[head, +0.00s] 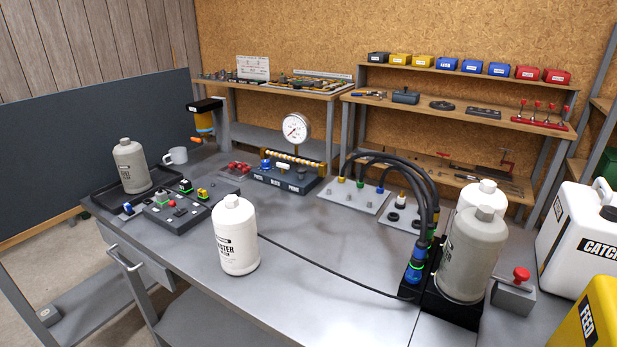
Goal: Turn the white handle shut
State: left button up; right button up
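A dark manifold block (266,179) stands at the middle back of the grey bench, with a round white-faced pressure gauge (296,128) above it. A blue knob (266,164) sits at the block's left end. A small white part (282,166) shows on the block to the right of the blue knob; it is too small to tell whether it is a handle or how it is turned. A striped yellow-and-white bar (295,158) runs along the block's back. Neither of my grippers is in view.
A white bottle (236,240) stands at the bench's middle front. A control box (177,212) and a grey bottle (131,166) on a tray are left. Black hoses (430,190), bottles, a red-knobbed box (514,293) and canisters (588,235) crowd the right. A thin cable crosses the bench.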

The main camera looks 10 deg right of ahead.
aim_at(283, 167)
jog(key=i+j, duration=0.2)
jog(key=j, duration=0.15)
jog(key=i+j+z, duration=0.1)
jog(key=j, duration=0.2)
jog(key=i+j, duration=0.25)
jog(key=i+j+z, duration=0.15)
jog(key=j, duration=0.25)
jog(key=i+j, duration=0.15)
jog(key=j, duration=0.2)
